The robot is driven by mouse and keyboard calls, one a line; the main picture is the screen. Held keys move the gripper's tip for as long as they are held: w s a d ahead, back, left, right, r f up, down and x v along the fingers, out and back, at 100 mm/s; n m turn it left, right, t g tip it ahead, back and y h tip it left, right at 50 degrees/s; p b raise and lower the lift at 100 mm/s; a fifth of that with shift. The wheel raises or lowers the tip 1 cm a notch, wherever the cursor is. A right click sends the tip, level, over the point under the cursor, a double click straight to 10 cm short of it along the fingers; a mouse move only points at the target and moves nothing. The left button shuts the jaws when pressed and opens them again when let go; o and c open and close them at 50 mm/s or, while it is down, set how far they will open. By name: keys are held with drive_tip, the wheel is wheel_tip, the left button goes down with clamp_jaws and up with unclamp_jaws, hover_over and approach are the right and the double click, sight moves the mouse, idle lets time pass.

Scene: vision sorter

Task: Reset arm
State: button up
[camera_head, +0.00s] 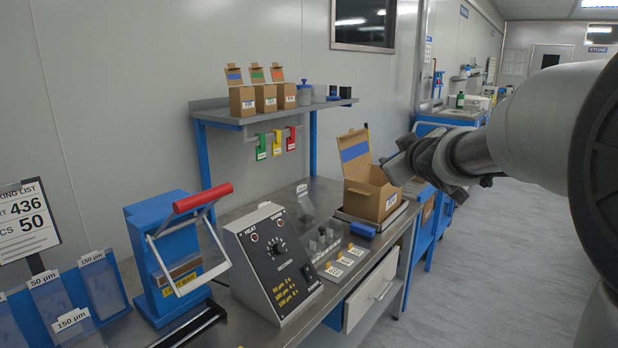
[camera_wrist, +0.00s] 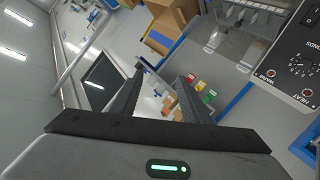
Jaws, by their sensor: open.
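My gripper (camera_wrist: 160,82) is open and empty in the wrist view, its two dark fingers apart with nothing between them. In the head view my gripper (camera_head: 408,160) is raised at the right, in front of or beside the open cardboard box; the depth gap is hard to tell. My arm comes in from the right edge. The open cardboard box (camera_head: 368,200) with a blue-marked lid stands at the far right end of the bench; it also shows in the wrist view (camera_wrist: 170,25).
A grey heat control box (camera_head: 270,262) and a blue press with a red handle (camera_head: 170,265) stand on the bench. Small boxes (camera_head: 265,98) sit on the shelf (camera_head: 215,112) above, with coloured tags hanging below. A drawer (camera_head: 370,292) is at the bench front. The floor at right is clear.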

drive_tip(key=s+a+f+m+g, duration=0.25)
drive_tip(key=s+f, duration=0.25)
drive_tip(key=s, duration=0.8)
drive_tip(key=s+a+f+m+g, duration=0.2)
drive_tip(key=s+f+g, duration=0.25)
drive_tip(key=s, duration=0.75)
drive_tip(key=s+a+f+m+g, duration=0.2)
drive_tip(key=s+f, duration=0.4)
drive_tip(key=s, duration=0.7)
wheel_tip(320, 180, up, 22)
drive_tip(key=p, duration=2.1)
drive_tip(key=shift+w+d+p, duration=0.3)
drive_tip(key=shift+w, duration=0.05)
drive_tip(key=shift+r, duration=0.15)
drive_tip(key=shift+c, duration=1)
drive_tip(key=shift+a, duration=0.1)
drive_tip(key=shift+c, duration=0.4)
